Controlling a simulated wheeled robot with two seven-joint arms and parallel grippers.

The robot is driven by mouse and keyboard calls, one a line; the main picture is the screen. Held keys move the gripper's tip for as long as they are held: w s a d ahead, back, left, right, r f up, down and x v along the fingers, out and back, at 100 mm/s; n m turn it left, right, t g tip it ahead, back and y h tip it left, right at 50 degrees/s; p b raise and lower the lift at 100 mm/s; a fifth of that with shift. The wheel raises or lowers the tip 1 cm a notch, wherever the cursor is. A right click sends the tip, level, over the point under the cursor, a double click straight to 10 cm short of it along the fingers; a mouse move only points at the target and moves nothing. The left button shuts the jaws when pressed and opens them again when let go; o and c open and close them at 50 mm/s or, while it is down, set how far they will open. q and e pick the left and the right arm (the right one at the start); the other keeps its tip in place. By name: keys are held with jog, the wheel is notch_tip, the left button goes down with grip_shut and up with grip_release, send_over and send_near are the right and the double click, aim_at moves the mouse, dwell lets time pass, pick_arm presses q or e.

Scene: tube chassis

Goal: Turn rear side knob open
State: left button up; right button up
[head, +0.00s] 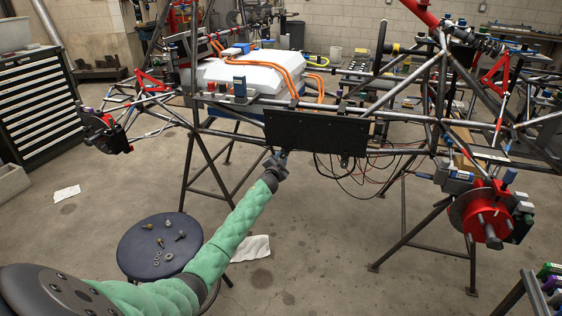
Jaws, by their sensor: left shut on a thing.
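My left gripper (281,155) reaches up to the lower left edge of the black side panel (315,131) on the tube chassis (440,68). It is shut on a small knob at that edge. The fingers and wrist hide most of the knob, so I cannot tell how far it is turned. A similar small dark fitting (344,160) shows at the panel's lower right edge. My right gripper is not in view.
A round dark stool (140,247) with small loose metal parts stands beside my left arm. Chassis stand legs (403,243) and hanging wires (345,178) are near the panel. A red wheel hub (488,214) sticks out at right. Open floor (330,265) lies in front.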

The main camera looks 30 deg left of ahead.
pick_arm(q)
jog(key=m, duration=0.4)
jog(key=shift+m, duration=0.3)
jog(key=m, duration=0.3)
jog(key=shift+b, duration=0.35)
jog(key=shift+m, duration=0.5)
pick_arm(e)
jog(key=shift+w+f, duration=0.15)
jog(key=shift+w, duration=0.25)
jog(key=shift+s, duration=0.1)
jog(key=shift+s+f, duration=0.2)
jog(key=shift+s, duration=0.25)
